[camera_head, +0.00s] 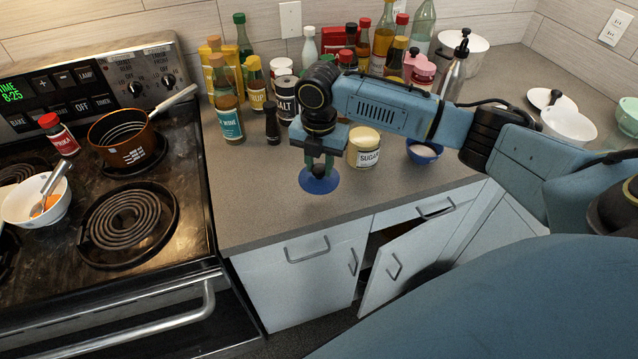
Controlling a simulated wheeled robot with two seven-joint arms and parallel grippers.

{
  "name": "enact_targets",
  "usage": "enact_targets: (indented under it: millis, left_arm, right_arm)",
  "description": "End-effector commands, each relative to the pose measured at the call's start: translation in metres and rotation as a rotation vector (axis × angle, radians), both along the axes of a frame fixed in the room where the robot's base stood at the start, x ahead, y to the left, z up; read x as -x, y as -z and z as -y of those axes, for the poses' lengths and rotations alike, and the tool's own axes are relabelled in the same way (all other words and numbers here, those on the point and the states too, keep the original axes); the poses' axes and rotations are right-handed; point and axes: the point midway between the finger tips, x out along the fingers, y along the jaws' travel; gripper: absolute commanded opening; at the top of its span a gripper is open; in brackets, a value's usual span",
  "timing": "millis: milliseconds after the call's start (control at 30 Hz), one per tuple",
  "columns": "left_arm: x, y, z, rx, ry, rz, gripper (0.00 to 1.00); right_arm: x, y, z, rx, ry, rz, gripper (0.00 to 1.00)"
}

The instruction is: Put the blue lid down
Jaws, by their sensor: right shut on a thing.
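The blue lid (319,184) is a small round disc near the front of the counter, left of the sugar jar. My right gripper (320,168) points down over it and is shut on it, probably at its knob, which the fingers hide. I cannot tell whether the lid touches the counter (262,205) or hangs just above it. My left gripper is not in view.
A sugar jar (364,148) and a blue bowl (423,151) stand just right of the gripper. Bottles and jars, including a salt jar (286,100), crowd the back. The stove (185,215) is at left. A cabinet door (410,262) below hangs ajar. Front-left counter is clear.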

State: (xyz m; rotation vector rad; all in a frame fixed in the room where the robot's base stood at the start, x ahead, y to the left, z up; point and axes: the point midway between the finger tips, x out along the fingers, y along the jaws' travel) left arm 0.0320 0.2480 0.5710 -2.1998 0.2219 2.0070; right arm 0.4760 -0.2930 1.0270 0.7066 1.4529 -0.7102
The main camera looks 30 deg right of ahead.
Motion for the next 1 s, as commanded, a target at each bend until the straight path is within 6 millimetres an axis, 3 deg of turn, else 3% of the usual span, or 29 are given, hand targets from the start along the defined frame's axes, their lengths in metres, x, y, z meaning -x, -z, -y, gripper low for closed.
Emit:
enact_targets:
  millis: [500, 867, 900, 1000]
  left_arm:
    - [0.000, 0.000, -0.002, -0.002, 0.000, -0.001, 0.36]
    - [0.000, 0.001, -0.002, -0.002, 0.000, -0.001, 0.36]
    - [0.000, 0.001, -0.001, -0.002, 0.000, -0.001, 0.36]
    - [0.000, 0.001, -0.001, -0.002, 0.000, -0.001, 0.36]
  right_arm:
    - [0.000, 0.057, 0.000, 0.001, 0.002, 0.001, 0.07]
    - [0.000, 0.061, -0.001, 0.000, 0.001, 0.002, 0.07]
    - [0.000, 0.060, -0.001, 0.000, 0.000, 0.002, 0.34]
    - [0.000, 0.060, -0.001, 0.000, 0.001, 0.002, 0.48]
